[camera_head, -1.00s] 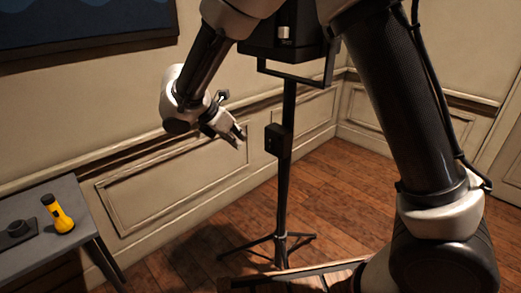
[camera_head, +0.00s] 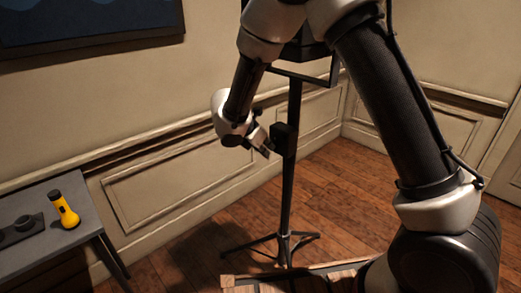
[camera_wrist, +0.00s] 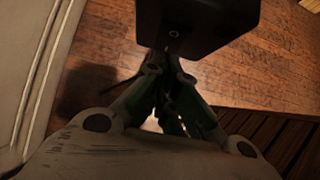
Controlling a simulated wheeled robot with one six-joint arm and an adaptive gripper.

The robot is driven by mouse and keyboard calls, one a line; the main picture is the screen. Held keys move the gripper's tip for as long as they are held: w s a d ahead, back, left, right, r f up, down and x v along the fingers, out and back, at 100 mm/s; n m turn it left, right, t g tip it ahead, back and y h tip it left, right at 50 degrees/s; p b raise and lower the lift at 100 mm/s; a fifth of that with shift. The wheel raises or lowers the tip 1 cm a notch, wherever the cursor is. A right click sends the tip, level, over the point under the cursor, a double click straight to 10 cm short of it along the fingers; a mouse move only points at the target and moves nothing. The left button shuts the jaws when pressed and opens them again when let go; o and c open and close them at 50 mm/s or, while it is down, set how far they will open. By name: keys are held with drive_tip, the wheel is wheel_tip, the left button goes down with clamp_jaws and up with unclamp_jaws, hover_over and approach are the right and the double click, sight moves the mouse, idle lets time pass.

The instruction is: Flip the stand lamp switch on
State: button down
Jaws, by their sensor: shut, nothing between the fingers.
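The stand lamp (camera_head: 294,190) is a black pole on a tripod base in the middle of the head view. A small black switch box (camera_head: 284,138) is fixed partway up the pole. My gripper (camera_head: 268,152) is shut and empty, with its fingertips at the left side of the box. In the wrist view the black box (camera_wrist: 197,22) fills the top middle, and my closed fingertips (camera_wrist: 160,62) are right at its lower edge. A small round mark shows on the box face. I cannot tell whether the fingertips touch the box. The lamp head is mostly hidden behind my arm.
A grey table (camera_head: 70,190) at the left holds a yellow flashlight (camera_head: 65,211) and a dark device (camera_head: 22,229). The panelled wall (camera_head: 180,190) is behind the lamp. A wooden surface (camera_head: 300,279) shows at the bottom. Wood floor (camera_head: 345,200) is clear right of the pole.

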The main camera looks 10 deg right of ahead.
drive_tip(key=shift+d, duration=0.1)
drive_tip(key=shift+w+d+f, duration=0.2)
drive_tip(key=shift+r, duration=0.1)
idle(0.3)
drive_tip(key=shift+r, duration=0.75)
